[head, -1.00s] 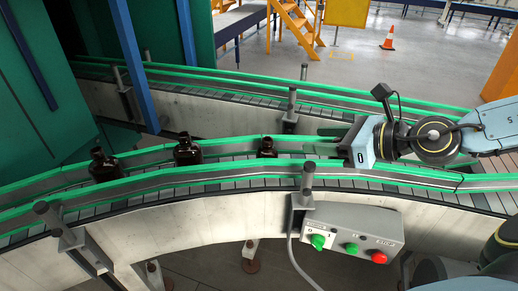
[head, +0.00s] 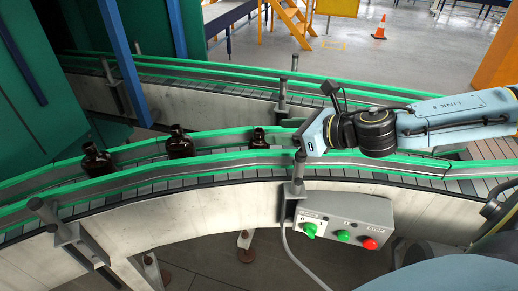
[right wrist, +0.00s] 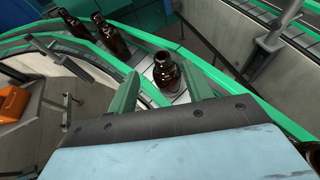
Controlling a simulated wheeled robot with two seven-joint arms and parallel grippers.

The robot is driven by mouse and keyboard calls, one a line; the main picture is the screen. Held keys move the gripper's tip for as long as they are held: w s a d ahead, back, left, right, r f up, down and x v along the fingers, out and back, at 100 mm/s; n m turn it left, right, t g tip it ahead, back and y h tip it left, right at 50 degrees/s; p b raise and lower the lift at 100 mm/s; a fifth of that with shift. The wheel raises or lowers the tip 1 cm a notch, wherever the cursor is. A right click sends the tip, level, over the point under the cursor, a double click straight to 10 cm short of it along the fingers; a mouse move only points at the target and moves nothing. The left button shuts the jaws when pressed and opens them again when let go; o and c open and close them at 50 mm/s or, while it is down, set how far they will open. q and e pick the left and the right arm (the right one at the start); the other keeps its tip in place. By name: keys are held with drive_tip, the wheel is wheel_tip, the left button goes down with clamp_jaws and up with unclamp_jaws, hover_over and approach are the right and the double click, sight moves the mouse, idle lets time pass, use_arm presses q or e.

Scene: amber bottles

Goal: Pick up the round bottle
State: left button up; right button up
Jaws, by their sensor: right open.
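Three dark amber bottles stand upright in a row on the conveyor in the head view: a left one (head: 96,161), a middle one (head: 179,146) and a smaller right one (head: 258,139). The right one looks round-bodied, and its open neck faces up in the right wrist view (right wrist: 166,75). My right gripper (head: 285,136) is open, just right of this bottle, its fingers pointing at it. In the right wrist view the bottle shows between and beyond the green fingers (right wrist: 160,84), apparently not gripped. My left gripper is out of view.
Green guide rails (head: 225,160) run along both sides of the curved conveyor, close to my gripper. A rail post (head: 298,172) and a control box (head: 342,220) stand on the near side. Part of another brown object (right wrist: 312,155) shows at the wrist view's lower right edge.

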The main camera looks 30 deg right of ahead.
sight(259, 130)
drive_tip(key=shift+w, duration=0.15)
drive_tip(key=shift+p+x, duration=1.1)
drive_tip(key=shift+x, duration=1.45)
drive_tip(key=shift+f, duration=0.1)
clamp_jaws()
